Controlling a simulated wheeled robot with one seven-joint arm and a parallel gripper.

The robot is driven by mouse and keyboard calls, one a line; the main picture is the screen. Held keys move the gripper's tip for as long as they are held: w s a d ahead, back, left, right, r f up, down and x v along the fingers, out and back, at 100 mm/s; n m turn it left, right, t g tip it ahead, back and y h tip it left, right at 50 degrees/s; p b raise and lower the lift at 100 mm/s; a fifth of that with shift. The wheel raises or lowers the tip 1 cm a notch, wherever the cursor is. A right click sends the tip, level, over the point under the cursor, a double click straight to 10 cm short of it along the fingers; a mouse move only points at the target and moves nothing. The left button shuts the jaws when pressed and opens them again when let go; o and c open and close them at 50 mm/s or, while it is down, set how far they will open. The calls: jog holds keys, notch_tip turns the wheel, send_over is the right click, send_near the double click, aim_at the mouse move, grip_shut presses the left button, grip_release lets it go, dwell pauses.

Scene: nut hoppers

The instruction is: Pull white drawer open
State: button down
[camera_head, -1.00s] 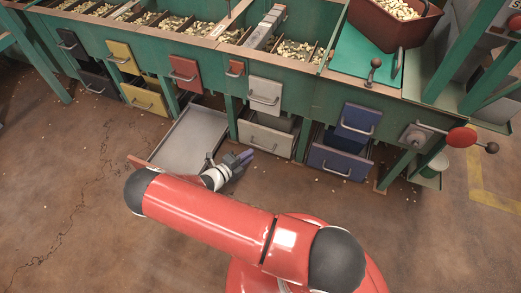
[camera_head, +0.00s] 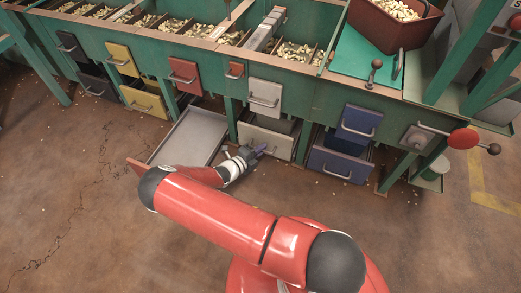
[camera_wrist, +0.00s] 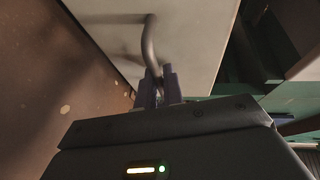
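The lower white drawer (camera_head: 262,138) is slightly pulled out under the green bench in the head view. Its front panel (camera_wrist: 185,30) and curved grey handle (camera_wrist: 149,42) fill the upper middle of the wrist view. My gripper (camera_head: 264,150) is at this handle, near the middle of the drawer front. In the wrist view the purple fingers of my gripper (camera_wrist: 160,76) reach up to the handle, which runs down to between their tips. Whether they are closed on it is not clear. Part of the handle is hidden by the fingers.
A grey tray-like drawer (camera_head: 190,137) with a red front stands pulled out to the left, close to my forearm. A blue drawer (camera_head: 340,163) juts out to the right. An upper white drawer (camera_head: 265,95) sits above. The brown floor in front is clear.

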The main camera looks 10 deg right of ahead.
jog(key=shift+s, duration=0.1)
jog(key=s+a, duration=0.9)
jog(key=s, duration=0.3)
jog(key=s+a, duration=0.9)
jog(key=s, duration=0.3)
jog(key=shift+s+p, duration=0.35)
jog(key=shift+p, duration=0.1)
jog(key=c, duration=1.8)
grip_release()
jog(key=v, duration=0.8)
jog(key=shift+d, duration=0.1)
